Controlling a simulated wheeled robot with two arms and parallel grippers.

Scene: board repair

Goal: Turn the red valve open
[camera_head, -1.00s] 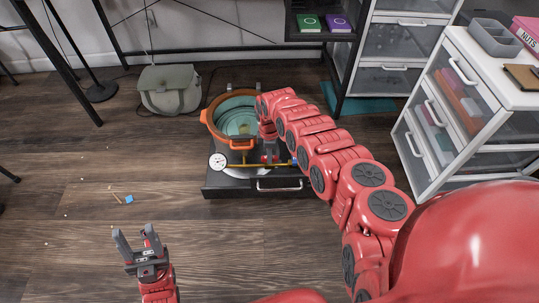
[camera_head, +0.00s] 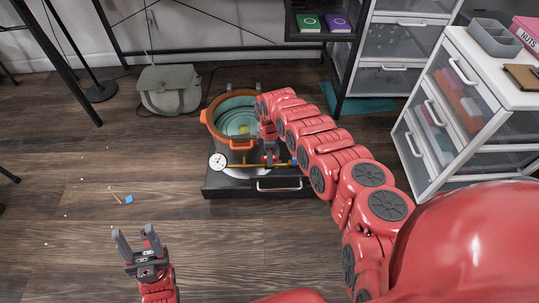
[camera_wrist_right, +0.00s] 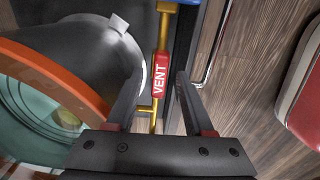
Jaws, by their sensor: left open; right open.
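The red valve handle (camera_wrist_right: 160,75), lettered VENT, sits on a yellow pipe in the right wrist view. My right gripper (camera_wrist_right: 159,84) is open, with one finger on each side of the handle; I cannot tell whether either finger touches it. In the head view the right arm reaches down over the rig, and its gripper is mostly hidden beside the orange-rimmed pot (camera_head: 211,128). My left gripper (camera_head: 134,238) is open and empty above the floor at the lower left.
A white pressure gauge (camera_head: 217,161) is on the pipe's left end. The dark base (camera_head: 225,188) has a silver handle (camera_head: 280,184) in front. A grey bag (camera_head: 168,88) lies behind left. White drawers (camera_head: 430,140) stand at right. The floor at left is mostly clear.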

